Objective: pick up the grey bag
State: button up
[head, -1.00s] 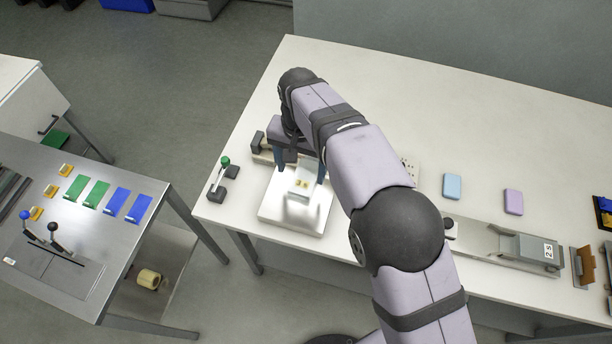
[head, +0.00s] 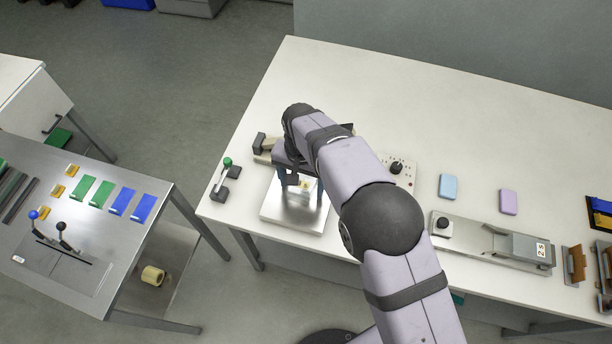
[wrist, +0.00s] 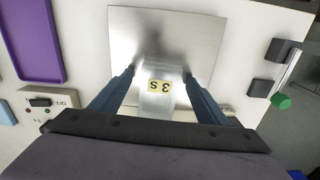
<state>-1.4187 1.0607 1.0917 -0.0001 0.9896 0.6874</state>
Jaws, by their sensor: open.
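A small pale grey bag (head: 306,184) with a yellow label is at a shiny metal plate (head: 290,216) on the white table. In the wrist view the bag (wrist: 157,104) shows its label, marked "3 S" upside down, over the plate (wrist: 200,24). My gripper (head: 302,192) is low over the plate, its blue fingers on either side of the bag. In the wrist view my gripper (wrist: 159,73) is open, with gaps between the fingers and the bag.
A green-knobbed lever (head: 226,163) stands left of the plate. A panel with a black knob (head: 397,167) is to the right, beyond my arm. Blue (head: 447,186) and lilac (head: 508,201) pads lie farther right. A steel side table (head: 150,190) stands at left. The table's back is clear.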

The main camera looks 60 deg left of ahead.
jog(key=c, duration=1.1)
jog(key=shift+r, duration=0.15)
jog(key=shift+r+b, duration=1.1)
jog(key=shift+r, duration=0.4)
jog(key=s+d+b, duration=0.6)
jog(key=s+d, duration=0.6)
jog(key=shift+s+d+r, duration=0.15)
jog(key=shift+s+d, duration=0.2)
jog(key=shift+s, duration=0.05)
